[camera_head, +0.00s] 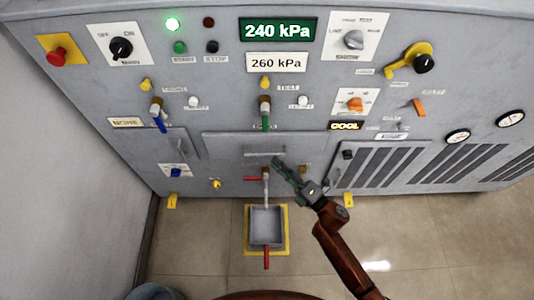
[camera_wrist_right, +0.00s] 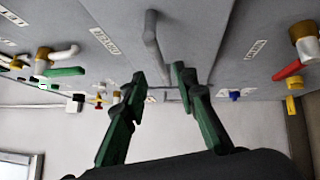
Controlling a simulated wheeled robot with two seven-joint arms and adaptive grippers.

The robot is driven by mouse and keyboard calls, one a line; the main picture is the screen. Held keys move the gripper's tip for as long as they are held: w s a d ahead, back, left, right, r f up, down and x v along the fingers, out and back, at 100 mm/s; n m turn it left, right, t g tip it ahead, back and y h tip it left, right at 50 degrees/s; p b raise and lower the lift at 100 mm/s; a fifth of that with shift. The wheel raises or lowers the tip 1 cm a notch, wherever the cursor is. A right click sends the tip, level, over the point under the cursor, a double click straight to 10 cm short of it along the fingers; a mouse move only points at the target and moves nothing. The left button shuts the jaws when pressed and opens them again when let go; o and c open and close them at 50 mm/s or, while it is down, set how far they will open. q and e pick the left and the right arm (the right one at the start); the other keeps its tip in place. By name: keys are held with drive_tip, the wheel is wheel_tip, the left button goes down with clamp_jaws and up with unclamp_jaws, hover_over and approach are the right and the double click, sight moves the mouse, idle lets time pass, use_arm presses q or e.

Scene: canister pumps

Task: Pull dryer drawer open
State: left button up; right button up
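The dryer drawer (camera_head: 225,146) is a wide grey front in the middle of the machine panel, and it looks flush with the panel. Its grey bar handle (camera_head: 262,154) runs across it; the handle also shows in the wrist view (camera_wrist_right: 151,42). My right gripper (camera_head: 277,163) reaches up from the lower right to just below the handle. In the wrist view my right gripper (camera_wrist_right: 158,73) has its two green-and-dark fingers apart with nothing between them. The handle lies beyond the fingertips, with no contact visible. My left gripper is not in view.
Below the drawer are a red-levered pipe (camera_head: 265,185) and a grey tray (camera_head: 266,225) on a yellow-marked patch of floor. A green-handled valve (camera_head: 265,122) sits above the drawer. Vent grilles (camera_head: 370,167) are to the right. The tiled floor in front is mostly clear.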

sight(267, 154)
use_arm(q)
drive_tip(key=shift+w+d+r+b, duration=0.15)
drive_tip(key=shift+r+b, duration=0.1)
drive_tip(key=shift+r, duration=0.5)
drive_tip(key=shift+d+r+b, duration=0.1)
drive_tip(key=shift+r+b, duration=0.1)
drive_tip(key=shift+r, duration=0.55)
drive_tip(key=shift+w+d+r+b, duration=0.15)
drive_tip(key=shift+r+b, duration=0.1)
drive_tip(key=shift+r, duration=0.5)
use_arm(e)
drive_tip(key=shift+x, duration=2.95)
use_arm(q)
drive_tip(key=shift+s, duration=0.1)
use_arm(e)
drive_tip(key=shift+f, duration=0.1)
clamp_jaws()
